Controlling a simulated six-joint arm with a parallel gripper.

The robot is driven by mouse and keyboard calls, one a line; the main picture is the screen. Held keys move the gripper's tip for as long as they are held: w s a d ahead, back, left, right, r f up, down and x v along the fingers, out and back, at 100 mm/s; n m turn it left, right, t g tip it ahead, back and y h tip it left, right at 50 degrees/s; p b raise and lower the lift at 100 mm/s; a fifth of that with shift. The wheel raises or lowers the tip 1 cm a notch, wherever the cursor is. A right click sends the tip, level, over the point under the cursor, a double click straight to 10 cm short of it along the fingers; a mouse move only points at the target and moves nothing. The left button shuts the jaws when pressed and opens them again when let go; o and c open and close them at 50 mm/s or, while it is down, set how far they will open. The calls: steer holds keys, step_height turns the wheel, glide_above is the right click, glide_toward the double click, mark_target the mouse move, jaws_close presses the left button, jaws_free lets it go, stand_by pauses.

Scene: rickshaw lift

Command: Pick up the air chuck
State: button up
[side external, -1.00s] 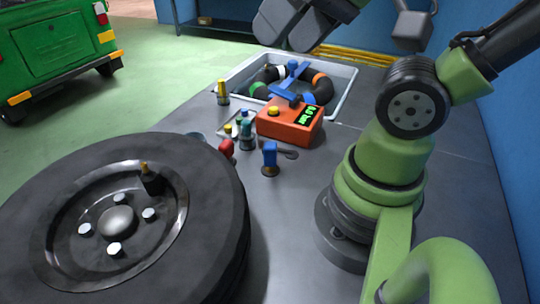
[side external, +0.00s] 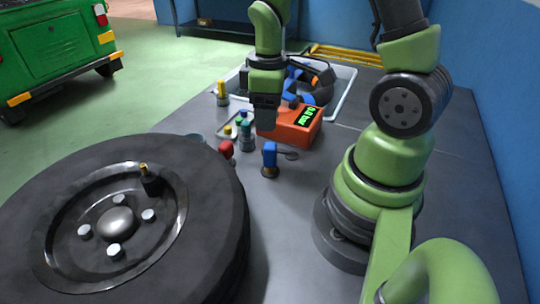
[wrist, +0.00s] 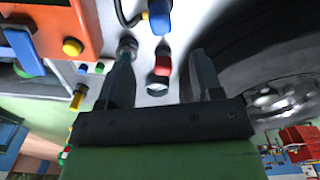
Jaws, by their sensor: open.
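My gripper (side external: 267,122) hangs pointing down in front of the orange inflator box (side external: 300,124). In the wrist view my gripper (wrist: 160,56) has its fingers apart with nothing held. A red-topped fitting (wrist: 162,66) shows between the fingers, below them, and a teal-topped fitting (wrist: 126,48) shows by the left finger. A blue-headed piece (side external: 270,154) stands upright on the bench, with a dark curved part beside it; it also shows at the top of the wrist view (wrist: 160,14). It may be the air chuck, but I cannot tell for sure.
A large tyre on a rim (side external: 225,205) lies at front left. A tray (side external: 346,96) with a coiled dark hose is behind the inflator. A yellow-topped fitting (side external: 222,92) stands left of it. Bare bench lies right of the blue-headed piece.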

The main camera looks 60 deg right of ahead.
mark_target(270, 145)
steer(key=shift+d+f, duration=0.15)
steer(key=shift+f, duration=0.35)
steer(key=shift+s+f, duration=0.2)
steer(key=shift+f, duration=4.65)
steer(key=c, duration=1)
steer(key=shift+r, duration=0.1)
step_height(270, 145, up, 10)
steer(key=shift+f, duration=0.1)
